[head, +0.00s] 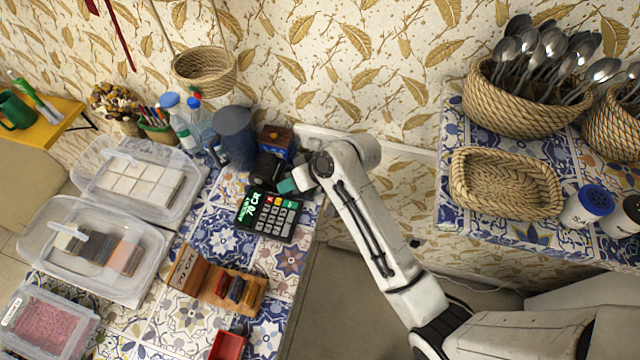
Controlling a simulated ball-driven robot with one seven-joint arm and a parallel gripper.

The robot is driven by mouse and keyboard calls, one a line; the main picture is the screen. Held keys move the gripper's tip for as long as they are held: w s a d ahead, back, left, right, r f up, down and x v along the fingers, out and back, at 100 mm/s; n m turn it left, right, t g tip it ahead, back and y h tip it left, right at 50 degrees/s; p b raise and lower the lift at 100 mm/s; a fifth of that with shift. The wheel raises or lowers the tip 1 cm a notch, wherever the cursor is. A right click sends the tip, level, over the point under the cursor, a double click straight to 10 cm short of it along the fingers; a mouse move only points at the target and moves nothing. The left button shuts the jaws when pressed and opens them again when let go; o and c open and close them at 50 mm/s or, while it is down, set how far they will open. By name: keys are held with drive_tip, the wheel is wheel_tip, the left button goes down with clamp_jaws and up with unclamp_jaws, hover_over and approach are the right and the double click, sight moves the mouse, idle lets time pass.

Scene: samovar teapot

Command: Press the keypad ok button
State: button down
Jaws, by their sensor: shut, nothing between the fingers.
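The keypad (268,216) is a dark device with a lit green display and rows of mostly grey keys, lying on the blue-patterned tiled counter. A few of its keys are coloured. The key labels are too small to read, so I cannot tell which is ok. My gripper (288,186) has teal fingertips and is shut and empty. It appears just above the keypad's upper right edge in the head view. I cannot tell its height or whether it touches the keypad.
A dark box (268,168) and a grey canister (235,136) stand behind the keypad. A wooden holder (208,275) with small coloured blocks and a red tray (228,345) lie in front. Clear plastic bins (100,250) fill the left. The counter's right edge (312,245) is close.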

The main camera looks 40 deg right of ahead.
drive_tip(key=shift+w+d+r, duration=0.35)
drive_tip(key=shift+w+d, duration=0.15)
drive_tip(key=shift+d, duration=0.15)
drive_tip(key=shift+f, duration=0.15)
drive_tip(key=b, duration=0.7)
hover_over(294, 204)
wheel_tip(294, 204, down, 7)
drive_tip(key=shift+r, duration=0.1)
drive_tip(key=shift+f+b, duration=0.45)
drive_tip(key=shift+f, duration=0.45)
drive_tip(key=shift+f, duration=0.1)
idle(0.6)
drive_tip(key=shift+f, duration=0.3)
